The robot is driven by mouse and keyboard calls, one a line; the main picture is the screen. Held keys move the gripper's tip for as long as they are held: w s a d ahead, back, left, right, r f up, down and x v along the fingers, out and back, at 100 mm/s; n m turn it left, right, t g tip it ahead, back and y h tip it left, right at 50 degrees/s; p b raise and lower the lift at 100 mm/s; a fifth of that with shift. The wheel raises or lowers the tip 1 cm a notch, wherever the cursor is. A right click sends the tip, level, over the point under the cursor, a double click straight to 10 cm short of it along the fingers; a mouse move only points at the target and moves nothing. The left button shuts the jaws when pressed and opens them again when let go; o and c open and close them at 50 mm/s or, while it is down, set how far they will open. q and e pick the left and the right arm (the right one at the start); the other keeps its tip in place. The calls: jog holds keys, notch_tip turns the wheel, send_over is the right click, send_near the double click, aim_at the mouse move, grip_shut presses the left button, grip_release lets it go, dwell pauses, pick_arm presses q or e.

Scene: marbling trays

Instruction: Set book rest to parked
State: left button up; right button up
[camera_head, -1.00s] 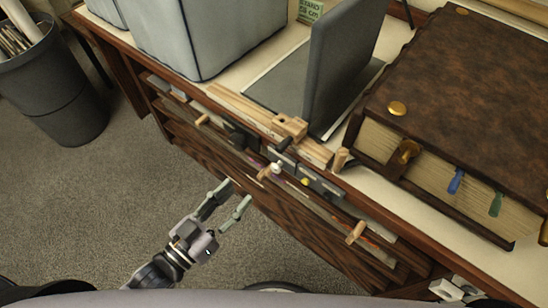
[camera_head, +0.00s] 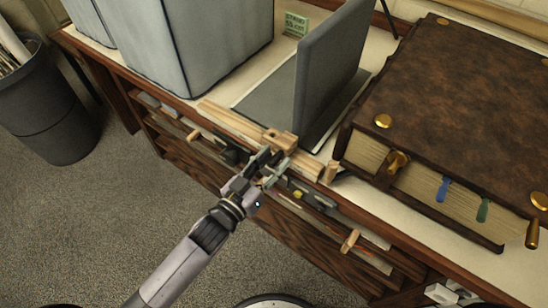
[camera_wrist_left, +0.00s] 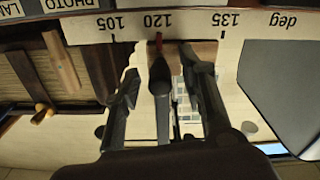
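The book rest (camera_head: 330,75) is a dark grey upright panel with a flat grey plate beside it, on the bench top. A wooden block (camera_head: 280,138) sits on the wooden rail (camera_head: 235,120) along the front edge. In the left wrist view a scale strip (camera_wrist_left: 185,22) appears upside down, with 105, 120 and 135 deg. A red pointer (camera_wrist_left: 158,42) stands at about 120. A dark handle (camera_wrist_left: 160,105) lies between the fingers of my left gripper (camera_wrist_left: 165,95), with gaps on both sides. That gripper, open, is at the block in the head view (camera_head: 269,166). My right gripper is not in view.
A large brown book (camera_head: 460,100) with brass studs lies right of the rest. A grey box (camera_head: 190,45) stands to the left. Wooden pegs, such as one at the lower right (camera_head: 349,241), stick out of the bench front.

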pick_arm(q)
jog(key=shift+w+d, duration=0.2)
jog(key=shift+w, duration=0.1)
jog(key=shift+c, duration=0.3)
grip_shut()
dwell(0.5)
